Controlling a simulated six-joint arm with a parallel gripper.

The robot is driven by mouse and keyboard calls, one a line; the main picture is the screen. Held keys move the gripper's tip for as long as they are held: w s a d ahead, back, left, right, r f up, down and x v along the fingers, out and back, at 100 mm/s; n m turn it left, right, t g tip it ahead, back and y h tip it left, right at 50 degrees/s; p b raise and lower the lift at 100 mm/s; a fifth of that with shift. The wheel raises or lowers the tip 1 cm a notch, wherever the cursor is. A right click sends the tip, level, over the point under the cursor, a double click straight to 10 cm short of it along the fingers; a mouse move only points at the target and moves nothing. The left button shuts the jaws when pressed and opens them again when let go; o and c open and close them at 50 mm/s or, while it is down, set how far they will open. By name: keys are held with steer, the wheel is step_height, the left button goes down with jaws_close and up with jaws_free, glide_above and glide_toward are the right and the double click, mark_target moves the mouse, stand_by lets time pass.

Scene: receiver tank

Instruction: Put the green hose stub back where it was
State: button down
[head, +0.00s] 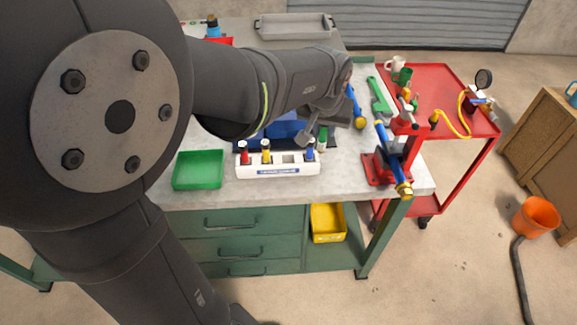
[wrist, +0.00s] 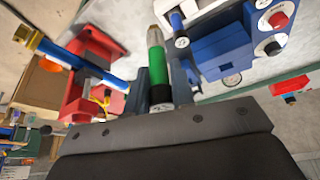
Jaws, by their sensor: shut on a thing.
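The green hose stub (wrist: 156,68) is between the dark fingers of my gripper (wrist: 160,88) in the wrist view. Its pale metal tip points away from the palm and its dark, labelled end is near the palm. In the head view the stub (head: 323,137) shows under my gripper (head: 318,126), just behind and right of the white rack (head: 278,171). The rack holds red (head: 245,158), yellow (head: 266,151) and blue (head: 310,150) stubs. A dark empty slot shows between yellow and blue. My gripper is shut on the green stub, apart from the rack as far as I can tell.
A green tray (head: 198,170) lies left of the rack. A red vise (head: 388,160) holding a blue pipe with brass ends stands close on the right. A blue block (head: 285,127) is behind the rack. A red cart (head: 455,105) stands beside the bench.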

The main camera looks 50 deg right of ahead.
mark_target(323, 148)
steer(key=shift+s+a+f, duration=0.25)
steer(key=shift+s+a, duration=0.8)
steer(key=shift+w+a+f, duration=0.1)
steer(key=shift+a+f, duration=0.05)
steer(key=shift+f, duration=0.05)
steer(key=shift+w+d+f, duration=0.2)
steer(key=shift+w+f, duration=2.5)
steer(key=shift+w, duration=0.1)
steer(key=shift+w+d+f, duration=0.15)
steer(key=shift+w+f, duration=2.55)
steer(key=shift+w, duration=0.05)
steer(key=c, duration=1.2)
jaws_free()
steer(key=shift+f, duration=0.15)
steer(key=shift+c, duration=0.2)
steer(key=v, duration=1.2)
steer(key=shift+r, duration=0.2)
